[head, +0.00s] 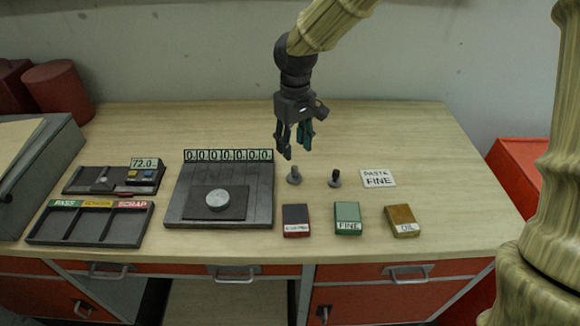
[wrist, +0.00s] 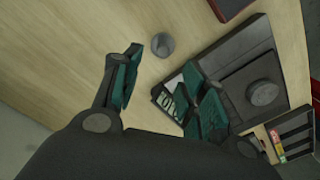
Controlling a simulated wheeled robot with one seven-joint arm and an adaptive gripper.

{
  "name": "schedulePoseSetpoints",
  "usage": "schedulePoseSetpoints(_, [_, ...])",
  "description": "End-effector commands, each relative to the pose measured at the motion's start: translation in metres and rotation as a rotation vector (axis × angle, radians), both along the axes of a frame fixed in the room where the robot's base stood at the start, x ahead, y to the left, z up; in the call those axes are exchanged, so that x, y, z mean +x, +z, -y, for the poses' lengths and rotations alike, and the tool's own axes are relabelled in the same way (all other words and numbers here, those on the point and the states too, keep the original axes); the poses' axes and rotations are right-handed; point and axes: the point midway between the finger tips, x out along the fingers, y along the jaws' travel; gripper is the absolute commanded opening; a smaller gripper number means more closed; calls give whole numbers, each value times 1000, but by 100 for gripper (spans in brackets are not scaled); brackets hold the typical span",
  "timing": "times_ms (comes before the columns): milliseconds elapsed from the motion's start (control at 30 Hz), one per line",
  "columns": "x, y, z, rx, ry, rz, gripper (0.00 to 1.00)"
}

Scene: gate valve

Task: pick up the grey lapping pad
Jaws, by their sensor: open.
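A small grey pad with an upright knob, which I take for the grey lapping pad (head: 294,176), stands on the bench right of the counter plate. In the wrist view a round grey top (wrist: 162,45), apparently the same pad, shows beyond and between my fingers. A darker, similar knobbed piece (head: 335,179) stands to its right. My gripper (head: 296,146) is open and empty, fingers down, above and slightly behind the grey pad, not visibly touching it. In the wrist view my gripper (wrist: 165,88) has its fingers apart.
A dark counter plate (head: 180,205) bears a grey disc (head: 217,199). Red (head: 296,218), green (head: 347,216) and yellow (head: 402,219) blocks stand in front. A FINE card (head: 378,178) lies right. A sorting tray (head: 92,222) is left.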

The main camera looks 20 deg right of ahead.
Motion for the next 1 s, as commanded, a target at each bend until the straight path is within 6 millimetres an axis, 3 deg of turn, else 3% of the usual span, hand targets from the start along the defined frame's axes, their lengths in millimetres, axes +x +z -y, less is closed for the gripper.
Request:
schedulePoseSetpoints(200, [8,-30,0,0,1,-9,42])
schedulePoseSetpoints(400, [19,-47,0,-1,1,-20,42])
schedulePoseSetpoints(1000, [19,-97,2,0,-1,-21,42])
